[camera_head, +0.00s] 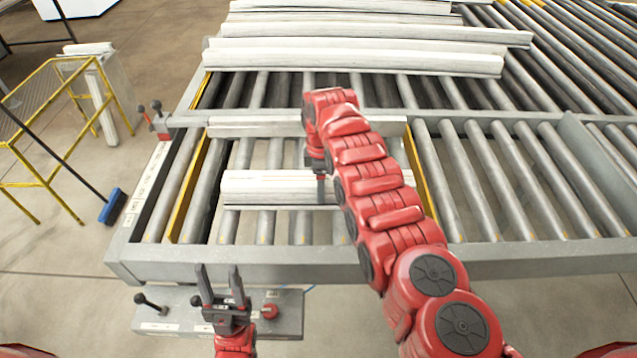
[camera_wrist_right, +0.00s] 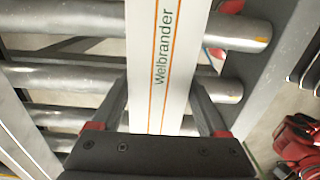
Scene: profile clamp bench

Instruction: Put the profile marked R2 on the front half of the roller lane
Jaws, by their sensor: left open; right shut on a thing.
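A white profile (camera_head: 262,188) lies crosswise over the front rollers of the roller lane (camera_head: 270,228), between yellow side strips. My right gripper (camera_head: 320,190) is shut on this profile near its middle, mostly hidden by my red arm in the head view. In the right wrist view the profile (camera_wrist_right: 172,45) runs between the two fingers, with orange lines and the print "Welbrander"; no R2 mark is readable. A second pale profile (camera_head: 255,127) lies farther back, partly behind my arm. My left gripper (camera_head: 218,272) is open and empty in front of the frame, above a grey plate.
Several long white profiles (camera_head: 350,62) lie on the rollers at the back. The grey plate (camera_head: 170,312) with black and red knobs sits below the front rail (camera_head: 300,264). A yellow rack (camera_head: 45,160) and a blue brush (camera_head: 112,206) stand left. Rollers right of my arm are bare.

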